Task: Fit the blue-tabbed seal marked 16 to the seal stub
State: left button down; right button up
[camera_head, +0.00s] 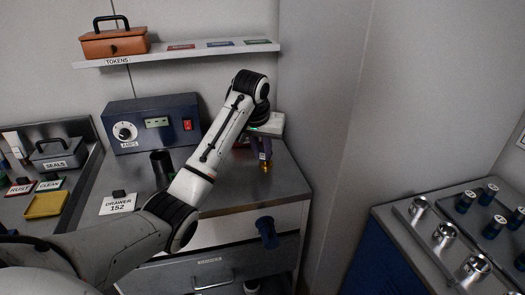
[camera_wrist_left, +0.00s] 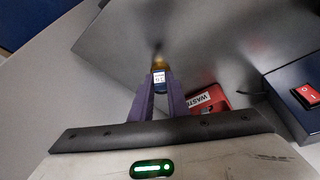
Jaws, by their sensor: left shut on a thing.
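My left gripper (camera_head: 264,160) is over the right part of the steel cabinet top, pointing down. Its purple fingers (camera_wrist_left: 162,92) are shut on a small seal (camera_wrist_left: 159,78) with a dark blue part, a pale label and a brass-coloured end. The label is too small to read surely. The brass end (camera_head: 266,168) also shows below the fingers in the head view. I cannot tell from these frames whether it touches the surface. A blue cylindrical fitting (camera_head: 266,230) juts from the cabinet front; I cannot tell whether it is the seal stub. My right gripper is not in view.
A blue meter box (camera_head: 153,124) and a dark cup (camera_head: 161,165) stand left of the gripper. A red WASTE bin (camera_wrist_left: 207,99) is close beside it. A grey SEALS box (camera_head: 58,152) is far left. A bench (camera_head: 425,245) with metal cylinders and blue knobs is right.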

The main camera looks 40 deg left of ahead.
aim_at(262, 160)
pick_arm(q)
jog(key=shift+f, duration=1.65)
jog(key=c, duration=1.6)
grip_release()
jog(key=v, duration=1)
jog(key=shift+r, duration=0.2)
jog(key=shift+s+f, duration=0.1)
